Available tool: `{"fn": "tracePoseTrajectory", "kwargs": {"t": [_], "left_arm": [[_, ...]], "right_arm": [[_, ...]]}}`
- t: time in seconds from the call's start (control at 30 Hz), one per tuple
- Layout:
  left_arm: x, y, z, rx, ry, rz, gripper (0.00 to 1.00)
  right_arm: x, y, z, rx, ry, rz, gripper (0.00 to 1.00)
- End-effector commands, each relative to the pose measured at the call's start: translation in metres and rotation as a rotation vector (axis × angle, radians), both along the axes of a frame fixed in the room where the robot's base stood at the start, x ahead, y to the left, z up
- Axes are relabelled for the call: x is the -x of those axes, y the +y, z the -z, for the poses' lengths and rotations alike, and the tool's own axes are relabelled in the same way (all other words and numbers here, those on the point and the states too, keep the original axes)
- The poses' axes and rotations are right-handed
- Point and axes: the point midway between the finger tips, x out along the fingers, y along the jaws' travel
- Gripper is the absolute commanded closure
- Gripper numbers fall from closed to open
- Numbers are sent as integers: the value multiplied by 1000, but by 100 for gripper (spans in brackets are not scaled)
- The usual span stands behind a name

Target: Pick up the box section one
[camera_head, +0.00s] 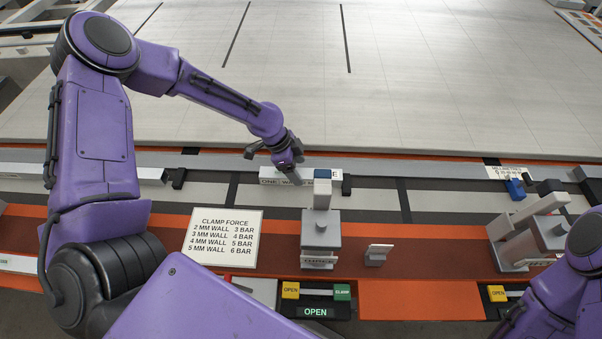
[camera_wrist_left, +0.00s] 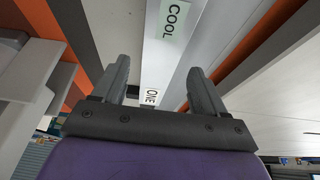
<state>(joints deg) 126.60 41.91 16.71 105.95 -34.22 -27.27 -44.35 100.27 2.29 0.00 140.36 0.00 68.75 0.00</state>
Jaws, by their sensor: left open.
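Box section one is a light grey bar (camera_head: 312,180) lying along the far side of the jig, behind the middle clamp. In the left wrist view the bar (camera_wrist_left: 166,62) carries the labels ONE and COOL. My left gripper (camera_head: 289,168) is open above the bar, towards its left part, and hides some of it. In the left wrist view its two fingers (camera_wrist_left: 159,72) appear on either side of the bar, with a gap on each side. I cannot tell whether the fingertips reach below its top. My right gripper is not in view.
A grey clamp (camera_head: 320,238) stands just in front of the bar, and another clamp (camera_head: 530,240) stands at the right. A clamp force sign (camera_head: 224,237) lies at the left. OPEN and CLAMP buttons (camera_head: 316,292) sit at the front. A broad pale panel (camera_head: 400,80) fills the back.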

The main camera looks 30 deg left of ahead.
Motion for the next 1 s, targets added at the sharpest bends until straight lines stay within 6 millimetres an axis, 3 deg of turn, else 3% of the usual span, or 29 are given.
{"fn": "tracePoseTrajectory", "kwargs": {"t": [0.13,0.37,0.5,0.6,0.87,1.0], "left_arm": [[-2,-5,16,-2,1,-1,28],[-4,-6,18,-2,-1,-1,28],[-3,-6,18,-2,-1,-1,73],[-3,-6,18,-2,-1,-2,100],[-4,-6,15,0,-3,-1,100],[-5,-6,0,0,-8,-1,100]], "right_arm": [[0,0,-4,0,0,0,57],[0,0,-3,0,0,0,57],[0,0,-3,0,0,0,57],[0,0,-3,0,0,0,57],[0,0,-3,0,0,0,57],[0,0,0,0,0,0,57]]}}
